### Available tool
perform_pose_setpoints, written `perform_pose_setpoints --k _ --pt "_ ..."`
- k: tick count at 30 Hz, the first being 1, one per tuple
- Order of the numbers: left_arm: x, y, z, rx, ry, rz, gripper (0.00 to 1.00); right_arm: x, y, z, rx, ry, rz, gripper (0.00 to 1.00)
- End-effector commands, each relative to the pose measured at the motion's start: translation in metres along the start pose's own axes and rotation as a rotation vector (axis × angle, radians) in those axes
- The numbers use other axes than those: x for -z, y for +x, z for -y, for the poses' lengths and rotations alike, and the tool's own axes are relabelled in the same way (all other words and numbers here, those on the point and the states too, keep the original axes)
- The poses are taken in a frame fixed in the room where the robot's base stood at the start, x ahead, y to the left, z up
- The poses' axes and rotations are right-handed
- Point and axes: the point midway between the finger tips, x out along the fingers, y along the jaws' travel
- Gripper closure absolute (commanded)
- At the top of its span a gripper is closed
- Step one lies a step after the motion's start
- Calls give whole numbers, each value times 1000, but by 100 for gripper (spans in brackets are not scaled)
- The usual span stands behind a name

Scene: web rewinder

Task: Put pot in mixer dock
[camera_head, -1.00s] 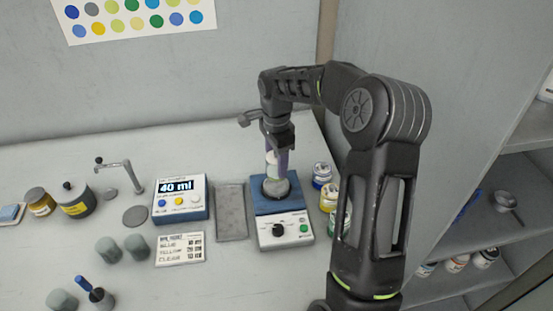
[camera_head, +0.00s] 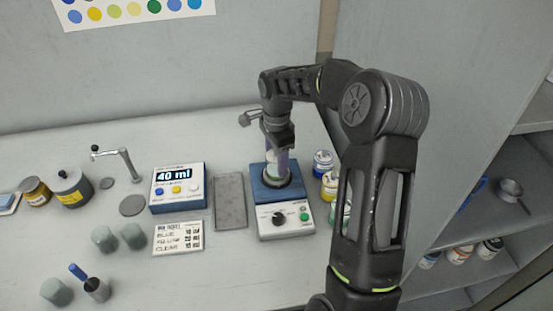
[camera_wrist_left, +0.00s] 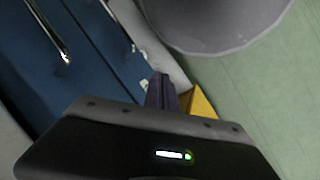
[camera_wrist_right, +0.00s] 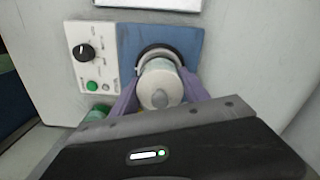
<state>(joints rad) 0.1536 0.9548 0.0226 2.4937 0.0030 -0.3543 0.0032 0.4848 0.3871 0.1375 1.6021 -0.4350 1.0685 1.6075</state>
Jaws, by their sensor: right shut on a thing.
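The pot (camera_wrist_right: 160,84) is a pale cylinder with a grey knob on its lid, seen from above in the right wrist view. My right gripper (camera_wrist_right: 163,100) is shut on it, with purple fingers on both sides. The pot stands in or just over the dark round socket of the mixer dock (camera_wrist_right: 196,40); I cannot tell if it is fully seated. In the head view the blue mixer dock (camera_head: 258,189) has a white front panel, and the right gripper (camera_head: 277,160) points down over it. My left gripper (camera_wrist_left: 165,92) shows only in its wrist view; its opening is unclear.
A grey tray (camera_head: 230,202) and a dispenser reading 40 ml (camera_head: 178,187) stand left of the dock. Several paint jars (camera_head: 322,163) stand close on its right. Grey-green pots (camera_head: 104,238) and a recipe card (camera_head: 179,237) lie further left. A shelf unit is at right.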

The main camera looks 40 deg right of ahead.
Motion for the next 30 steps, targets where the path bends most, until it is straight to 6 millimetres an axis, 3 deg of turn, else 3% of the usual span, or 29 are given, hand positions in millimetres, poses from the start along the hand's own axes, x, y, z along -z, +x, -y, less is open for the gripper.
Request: perform_pose_setpoints --k 15,16,25,30 --pt "0 6 2 0 0 0 100 0 8 0 0 0 0 89" --pt "0 6 2 0 0 0 100 0 8 0 1 0 0 46" --pt "0 6 2 0 0 0 100 0 7 0 0 0 0 21" --pt "0 6 2 0 0 0 100 0 7 0 0 0 0 21"
